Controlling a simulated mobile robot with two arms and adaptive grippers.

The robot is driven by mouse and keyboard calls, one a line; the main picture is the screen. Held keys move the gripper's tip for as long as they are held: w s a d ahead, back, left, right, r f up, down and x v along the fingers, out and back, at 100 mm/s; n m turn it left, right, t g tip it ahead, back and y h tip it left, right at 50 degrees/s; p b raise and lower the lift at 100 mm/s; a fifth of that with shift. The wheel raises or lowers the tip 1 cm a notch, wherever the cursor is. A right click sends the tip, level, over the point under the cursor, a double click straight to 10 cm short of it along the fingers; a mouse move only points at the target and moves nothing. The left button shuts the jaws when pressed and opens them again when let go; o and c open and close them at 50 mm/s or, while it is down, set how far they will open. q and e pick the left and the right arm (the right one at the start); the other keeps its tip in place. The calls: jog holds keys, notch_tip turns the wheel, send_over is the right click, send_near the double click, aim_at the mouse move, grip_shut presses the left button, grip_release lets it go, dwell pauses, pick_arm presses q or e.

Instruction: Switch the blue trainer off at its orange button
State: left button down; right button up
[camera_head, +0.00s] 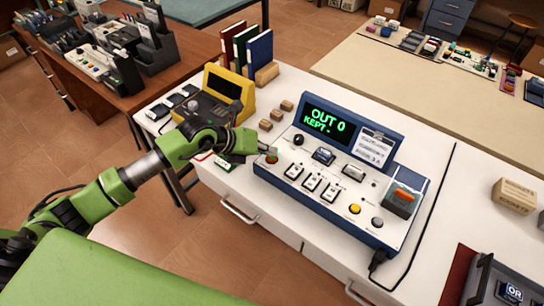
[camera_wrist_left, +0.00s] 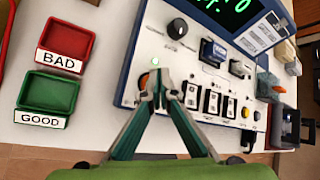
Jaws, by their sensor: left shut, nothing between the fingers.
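The blue trainer (camera_head: 340,180) stands on the white bench with a sloped white panel. Its display (camera_head: 325,123) reads "OUT 0" and "KEPT" in green. A round orange button (camera_wrist_left: 143,83) is at the panel's left edge, partly hidden by my left fingers; a bit of it shows in the head view (camera_head: 271,160). A small green light (camera_wrist_left: 155,61) glows just above it. My left gripper (camera_wrist_left: 165,76) is shut and empty, its tips over the button; I cannot tell if they touch it. My right gripper is out of view.
A yellow device (camera_head: 229,88) and small wooden blocks (camera_head: 265,125) stand left of the trainer. A red BAD tray (camera_wrist_left: 68,40) and a green GOOD tray (camera_wrist_left: 48,95) lie beside it. The panel also carries a black knob (camera_wrist_left: 177,28) and several white switches (camera_head: 312,182).

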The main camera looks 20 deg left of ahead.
aim_at(270, 159)
pick_arm(q)
jog(key=shift+f+b, duration=0.3)
jog(key=shift+f, duration=0.25)
dwell(0.4)
jog(key=shift+r+p, duration=0.4)
jog(key=shift+r, duration=0.15)
notch_tip(270, 159, up, 6)
jog(key=p, duration=0.4)
jog(key=shift+p, duration=0.35)
